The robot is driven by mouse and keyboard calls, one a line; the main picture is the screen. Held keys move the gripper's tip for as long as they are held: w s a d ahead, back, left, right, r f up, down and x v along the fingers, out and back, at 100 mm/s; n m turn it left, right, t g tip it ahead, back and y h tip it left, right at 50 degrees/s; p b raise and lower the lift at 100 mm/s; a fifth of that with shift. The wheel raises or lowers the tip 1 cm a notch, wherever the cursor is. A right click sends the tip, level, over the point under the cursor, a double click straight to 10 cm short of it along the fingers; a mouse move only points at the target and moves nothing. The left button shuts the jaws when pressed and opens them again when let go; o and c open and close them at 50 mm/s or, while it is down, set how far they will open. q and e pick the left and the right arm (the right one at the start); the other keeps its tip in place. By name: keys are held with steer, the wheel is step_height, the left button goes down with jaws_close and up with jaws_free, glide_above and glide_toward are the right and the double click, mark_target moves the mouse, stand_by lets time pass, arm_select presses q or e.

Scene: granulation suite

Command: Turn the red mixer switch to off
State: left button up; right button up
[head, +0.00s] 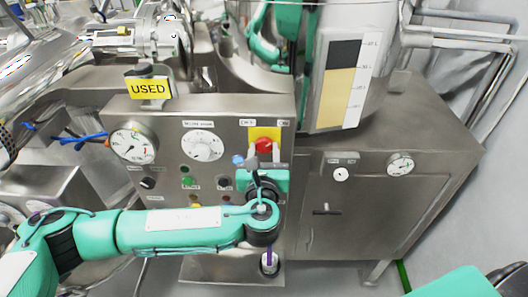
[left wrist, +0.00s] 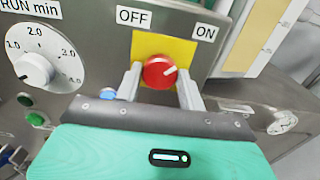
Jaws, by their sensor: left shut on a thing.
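The red mixer switch (head: 264,144) is a round knob on a yellow plate on the steel control panel. In the left wrist view the red switch (left wrist: 159,72) sits below the OFF label (left wrist: 134,17) and the ON label (left wrist: 206,32). Its white mark points right and slightly up, toward the ON side. My left gripper (head: 262,160) is at the switch. In the left wrist view the fingers of my left gripper (left wrist: 160,85) stand on both sides of the knob, shut on it. My right gripper is out of view.
A round gauge (head: 133,140), a timer dial (head: 203,146) and a green button (head: 187,182) are left of the switch. A yellow USED sign (head: 150,88) is on top of the panel. A steel vessel with a level scale (head: 344,83) stands behind on the right.

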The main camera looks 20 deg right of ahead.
arm_select(q)
steer(key=shift+f+n+b, duration=0.2)
steer(key=shift+n+b, duration=0.2)
steer(key=shift+b, duration=0.15)
steer(key=n+b, duration=0.3)
steer(key=b, duration=0.1)
steer(key=shift+f+n, duration=0.15)
steer(key=shift+n, duration=0.25)
steer(key=n+b, duration=0.2)
steer(key=shift+n+b, duration=0.35)
steer(key=shift+n, duration=0.05)
steer(key=n+b, duration=0.3)
steer(key=n, duration=0.2)
steer(key=shift+a, duration=0.1)
steer(key=n+b, duration=0.1)
steer(key=n, duration=0.4)
steer(key=shift+r+b, duration=0.2)
steer(key=shift+b, duration=0.1)
steer(key=shift+n, duration=0.3)
steer(key=o, duration=1)
steer(key=shift+c, duration=0.2)
